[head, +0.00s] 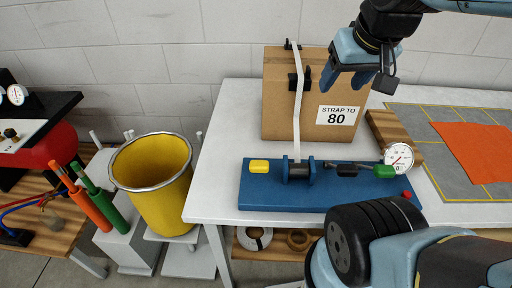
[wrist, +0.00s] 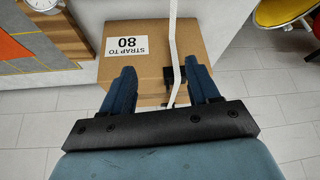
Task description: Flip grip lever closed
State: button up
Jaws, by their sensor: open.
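A blue tensioner base (head: 265,200) lies on the white table in front of a cardboard box (head: 345,98). On it are a short lever with a yellow grip (head: 259,166) at the left, a spool with the white strap running to it, and a black lever with a green grip (head: 384,172) at the right. Both levers lie low; I cannot tell which is the grip lever. My gripper (head: 357,80) is open and empty, high by the box's upper right, well above the levers. In the wrist view my fingers (wrist: 162,85) straddle the view of the box, and the levers are out of sight.
A dial gauge (head: 398,157) stands beside the green grip, and a red knob (head: 407,195) is at the base's right end. The white strap (head: 297,120) runs down the box front past black fittings. A yellow bin (head: 155,190) stands left of the table.

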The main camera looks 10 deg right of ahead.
aim_at(259, 165)
jog(key=u, duration=0.2)
jog(key=k, duration=1.45)
jog(key=z, duration=0.5)
jog(key=i, duration=1.05)
jog(key=u, duration=0.05)
